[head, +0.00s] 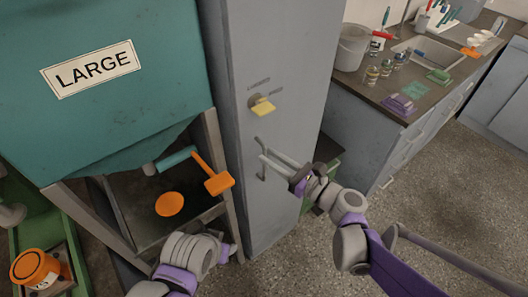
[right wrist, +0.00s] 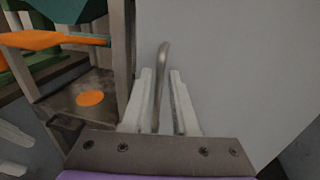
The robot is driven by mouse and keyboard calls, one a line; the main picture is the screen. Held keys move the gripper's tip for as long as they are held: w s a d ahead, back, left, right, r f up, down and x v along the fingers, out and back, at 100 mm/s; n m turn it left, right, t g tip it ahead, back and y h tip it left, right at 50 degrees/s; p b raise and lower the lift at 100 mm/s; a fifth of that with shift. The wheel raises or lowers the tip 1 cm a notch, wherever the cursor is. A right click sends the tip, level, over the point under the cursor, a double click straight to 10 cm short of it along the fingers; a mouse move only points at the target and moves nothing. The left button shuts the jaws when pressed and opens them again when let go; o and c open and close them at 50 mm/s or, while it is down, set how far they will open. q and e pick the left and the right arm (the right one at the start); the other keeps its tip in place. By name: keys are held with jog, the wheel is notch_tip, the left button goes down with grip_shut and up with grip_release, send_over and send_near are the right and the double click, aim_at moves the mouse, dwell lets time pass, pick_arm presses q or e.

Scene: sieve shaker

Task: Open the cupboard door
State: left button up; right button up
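The cupboard is a tall grey cabinet, and its door (head: 277,60) looks shut. A vertical metal bar handle (head: 263,176) is on the door. My right gripper (head: 263,157) is at this handle, its fingers pointing at the door. In the right wrist view the handle (right wrist: 161,80) stands between the two pale fingers, with a gap on each side. The right gripper is open around it; I cannot tell whether it touches. A yellow knob or tag (head: 262,106) sits on a round fitting above the handle.
A counter with a sink (head: 418,55) and small items is to the right. Open speckled floor (head: 440,190) lies in front.

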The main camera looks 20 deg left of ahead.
jog(key=shift+x, duration=1.45)
grip_shut()
dwell(0.3)
